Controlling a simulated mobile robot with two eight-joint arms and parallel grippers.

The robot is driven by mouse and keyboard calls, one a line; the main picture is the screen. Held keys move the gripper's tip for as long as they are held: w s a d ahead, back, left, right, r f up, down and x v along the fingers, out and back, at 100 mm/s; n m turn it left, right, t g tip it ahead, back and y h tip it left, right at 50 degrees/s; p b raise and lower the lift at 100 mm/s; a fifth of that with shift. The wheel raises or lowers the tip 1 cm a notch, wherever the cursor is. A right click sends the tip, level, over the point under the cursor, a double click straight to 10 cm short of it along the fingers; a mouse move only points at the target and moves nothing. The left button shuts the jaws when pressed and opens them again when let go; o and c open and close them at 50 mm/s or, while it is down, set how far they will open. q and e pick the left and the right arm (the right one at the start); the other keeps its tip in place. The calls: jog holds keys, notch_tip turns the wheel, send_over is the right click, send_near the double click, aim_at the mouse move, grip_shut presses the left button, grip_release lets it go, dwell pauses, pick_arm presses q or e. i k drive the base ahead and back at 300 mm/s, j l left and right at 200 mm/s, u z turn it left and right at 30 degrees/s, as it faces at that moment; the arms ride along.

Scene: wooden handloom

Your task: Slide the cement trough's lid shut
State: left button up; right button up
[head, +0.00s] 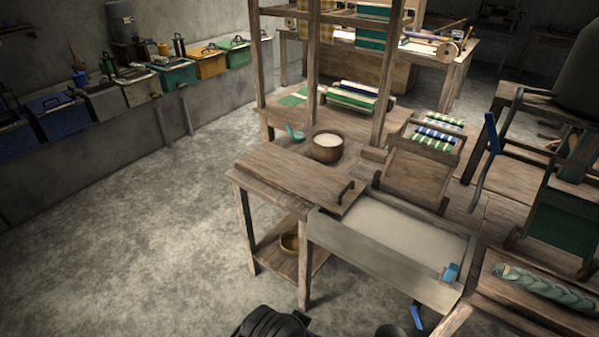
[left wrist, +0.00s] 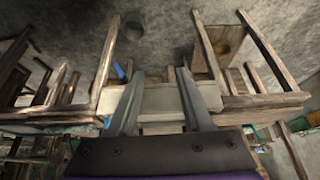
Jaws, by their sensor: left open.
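The cement trough (head: 360,262) is a long grey box, open at the top with a pale filling. Its wooden lid (head: 285,177) lies flat at the trough's left end, over the side table, leaving most of the trough uncovered. A dark handle (head: 346,191) stands at the lid's right end. In the left wrist view, my left gripper (left wrist: 155,82) has its two fingers spread with nothing held. The pale trough (left wrist: 205,95) shows beyond the fingers, with the picture upside down. I cannot make out the lid's handle there. My right gripper is in neither view.
A blue object (head: 451,272) sits at the trough's right end. A brown bowl (head: 327,146) and a tilted wooden board (head: 416,170) stand behind. A bench with a twisted green skein (head: 545,289) is at right. The floor at left is clear.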

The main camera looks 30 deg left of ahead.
aim_at(335, 192)
jog(key=i+j, duration=0.15)
jog(key=j, duration=0.3)
jog(key=i+j, duration=0.15)
jog(key=j, duration=0.3)
jog(key=i+j, duration=0.15)
jog(key=j, duration=0.3)
jog(key=i+j, duration=0.15)
jog(key=j, duration=0.35)
jog(key=i+j, duration=0.15)
jog(key=j, duration=0.3)
jog(key=i+j, duration=0.15)
jog(key=j, duration=0.3)
jog(key=i+j, duration=0.15)
jog(key=j, duration=0.3)
jog(key=i+j, duration=0.15)
jog(key=j, duration=0.3)
